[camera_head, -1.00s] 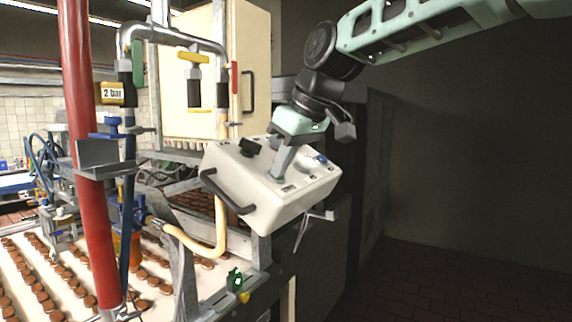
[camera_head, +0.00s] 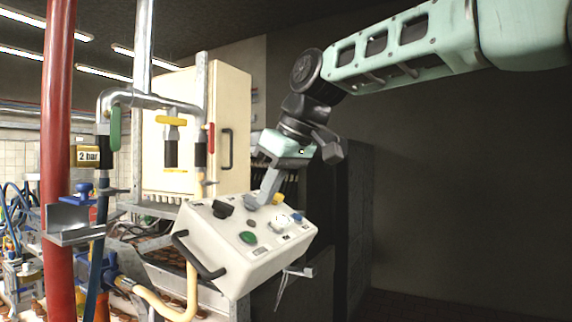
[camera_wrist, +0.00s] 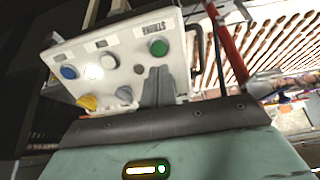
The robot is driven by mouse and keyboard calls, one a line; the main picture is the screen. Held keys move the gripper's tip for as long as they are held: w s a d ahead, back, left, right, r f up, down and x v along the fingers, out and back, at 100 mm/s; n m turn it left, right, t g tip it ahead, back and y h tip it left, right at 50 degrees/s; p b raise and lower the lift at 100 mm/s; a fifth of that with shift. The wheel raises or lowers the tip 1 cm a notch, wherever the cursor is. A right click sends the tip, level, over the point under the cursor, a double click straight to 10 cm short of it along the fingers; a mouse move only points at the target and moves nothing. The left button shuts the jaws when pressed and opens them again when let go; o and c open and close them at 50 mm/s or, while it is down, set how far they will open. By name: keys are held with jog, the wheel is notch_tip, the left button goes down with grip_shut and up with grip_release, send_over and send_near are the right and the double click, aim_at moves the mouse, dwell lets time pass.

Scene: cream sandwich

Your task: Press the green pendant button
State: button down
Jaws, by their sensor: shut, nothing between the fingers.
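The green button (camera_head: 248,238) sits on the sloped top of a white pendant box (camera_head: 250,272), toward its near side. It also shows in the wrist view (camera_wrist: 158,47), uncovered, just past my fingertips. My gripper (camera_head: 261,203) is shut and empty, with its fingers over the far part of the panel. In the wrist view, my gripper (camera_wrist: 160,69) points toward the green button, and a gap shows between them. I cannot tell whether the fingertips touch the panel.
Beside the fingers are a grey knob (camera_wrist: 124,93), yellow button (camera_wrist: 86,102), lit white button (camera_wrist: 93,72) and blue button (camera_wrist: 68,72). A black knob (camera_head: 222,209) and black handle (camera_head: 197,256) lie left. A red pipe (camera_head: 58,150) stands farther left.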

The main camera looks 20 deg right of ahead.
jog(key=b+v, duration=0.1)
jog(key=v, duration=0.5)
jog(key=shift+d, duration=0.1)
dwell(2.0)
jog(key=s+a+f+b, duration=0.1)
jog(key=a+f, duration=0.1)
jog(key=f, duration=0.3)
jog(key=s+a+f+g+b, duration=0.1)
jog(key=a+f, duration=0.1)
jog(key=f, duration=0.4)
jog(key=s+a+f+g+b, duration=0.1)
jog(key=s+a+f+b, duration=0.1)
jog(key=f, duration=0.3)
jog(key=shift+a+f, duration=0.35)
jog(key=shift+a, duration=0.15)
jog(key=s+f+g+h+b, duration=0.1)
jog(key=s+f+b, duration=0.1)
jog(key=s+f, duration=0.4)
jog(key=s+f+g+b, duration=0.1)
jog(key=s+f, duration=0.6)
jog(key=f, duration=0.7)
jog(key=s+f+n+h+b, duration=0.1)
jog(key=s+f+b, duration=0.2)
jog(key=s+f, duration=0.4)
notch_tip(320, 180, down, 3)
jog(key=shift+a+f+g+h, duration=0.1)
jog(key=shift+a+g+h, duration=0.2)
jog(key=shift+a+g, duration=0.1)
jog(key=shift+s, duration=0.1)
